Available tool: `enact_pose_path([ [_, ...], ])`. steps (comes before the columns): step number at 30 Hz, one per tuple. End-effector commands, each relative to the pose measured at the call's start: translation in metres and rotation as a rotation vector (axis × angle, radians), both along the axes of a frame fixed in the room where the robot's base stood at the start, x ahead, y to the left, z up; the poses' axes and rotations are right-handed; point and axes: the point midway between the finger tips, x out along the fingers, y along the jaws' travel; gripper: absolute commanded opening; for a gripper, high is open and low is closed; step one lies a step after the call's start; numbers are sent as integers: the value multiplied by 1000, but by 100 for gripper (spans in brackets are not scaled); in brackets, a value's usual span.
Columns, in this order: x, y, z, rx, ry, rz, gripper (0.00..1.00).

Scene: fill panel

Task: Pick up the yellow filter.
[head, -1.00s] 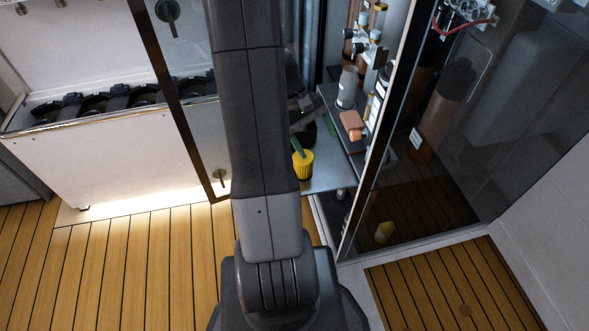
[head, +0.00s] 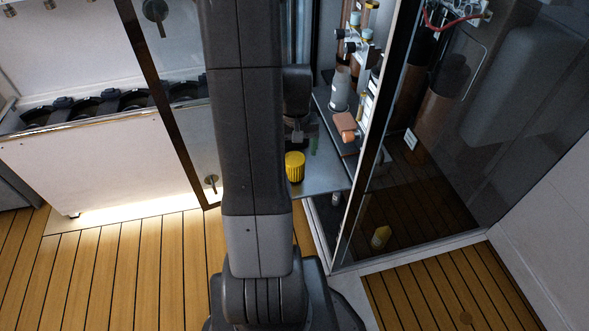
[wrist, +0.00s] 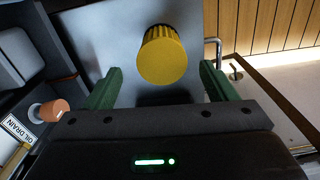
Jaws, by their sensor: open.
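The yellow filter (head: 295,166) is a ribbed yellow cylinder standing on a grey shelf (head: 325,180) inside the open cabinet. In the wrist view the filter (wrist: 162,56) shows above the middle, its smooth round face towards the camera. My gripper (wrist: 158,82) is open, with one green finger on each side. The filter lies ahead of and between the two fingers in the picture, and a gap shows on both sides. I cannot tell how far the fingertips are from it in depth. In the head view my arm hides most of the gripper.
An orange-capped part (head: 345,126) and a grey cylinder (head: 340,88) stand on a raised dark ledge right of the filter. A glass door with a dark frame (head: 172,107) stands open on the left. A label reading "OIL DRAIN" (wrist: 17,130) shows in the wrist view.

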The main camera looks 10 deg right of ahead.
Motion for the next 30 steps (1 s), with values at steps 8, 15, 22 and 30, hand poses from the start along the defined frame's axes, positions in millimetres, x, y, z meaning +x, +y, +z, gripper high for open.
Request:
enact_pose_path([
  [8, -2, 3, -37, 0, 5, 1, 79],
  [15, -1, 3, -54, 0, 0, 1, 79],
  [22, -1, 2, -53, 0, 0, 1, 69],
  [30, -1, 2, -53, 0, 0, 1, 29],
])
